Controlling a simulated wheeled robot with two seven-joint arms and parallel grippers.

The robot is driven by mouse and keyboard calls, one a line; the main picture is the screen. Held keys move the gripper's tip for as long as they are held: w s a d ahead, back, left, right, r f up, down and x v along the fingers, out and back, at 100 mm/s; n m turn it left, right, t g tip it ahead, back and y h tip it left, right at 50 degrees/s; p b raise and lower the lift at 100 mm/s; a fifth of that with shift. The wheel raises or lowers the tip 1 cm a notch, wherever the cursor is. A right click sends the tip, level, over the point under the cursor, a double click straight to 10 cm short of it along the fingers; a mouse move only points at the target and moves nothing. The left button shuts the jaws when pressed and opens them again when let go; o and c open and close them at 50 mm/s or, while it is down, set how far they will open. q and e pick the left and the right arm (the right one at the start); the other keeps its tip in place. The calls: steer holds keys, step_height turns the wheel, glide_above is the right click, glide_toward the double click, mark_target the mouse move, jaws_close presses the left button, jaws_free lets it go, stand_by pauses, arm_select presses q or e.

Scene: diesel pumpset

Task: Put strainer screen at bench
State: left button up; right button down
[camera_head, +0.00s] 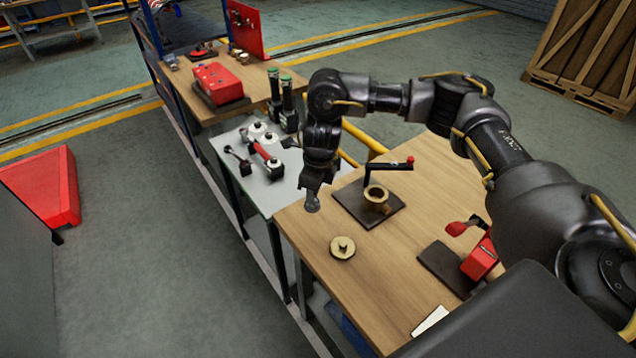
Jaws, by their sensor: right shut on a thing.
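My right arm reaches in from the right, and its right gripper (314,186) points down over the near-left edge area of the wooden bench (310,245). It is shut on a small grey piece, which I take to be the strainer screen (312,204), held at the fingertips. Most of the piece is hidden by the fingers, and its mesh is too small to make out. I cannot tell its exact height above the bench. My left gripper is not in view.
On the bench are a brass disc (343,247), a brass cup (376,195) on a dark plate with a red-knobbed lever (388,166), and a red device (480,259). A grey table (262,196) with tools adjoins it. Bare wood lies around the disc.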

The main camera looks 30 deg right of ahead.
steer(key=m, duration=0.1)
steer(key=w+d+f+m, duration=0.1)
steer(key=m, duration=0.1)
steer(key=shift+w+d+m, duration=0.15)
steer(key=shift+d+m, duration=0.1)
steer(key=shift+m, duration=0.05)
steer(key=shift+w+d+f+m+h, duration=0.2)
steer(key=shift+d+m+h, duration=0.1)
steer(key=shift+m, duration=0.3)
steer(key=shift+a, duration=0.1)
step_height(320, 180, down, 7)
steer(key=b, duration=0.5)
steer(key=shift+f, duration=0.2)
steer(key=shift+f+b, duration=0.3)
steer(key=shift+b, duration=0.05)
steer(key=c, duration=1.4)
jaws_free()
steer(key=shift+r, duration=0.15)
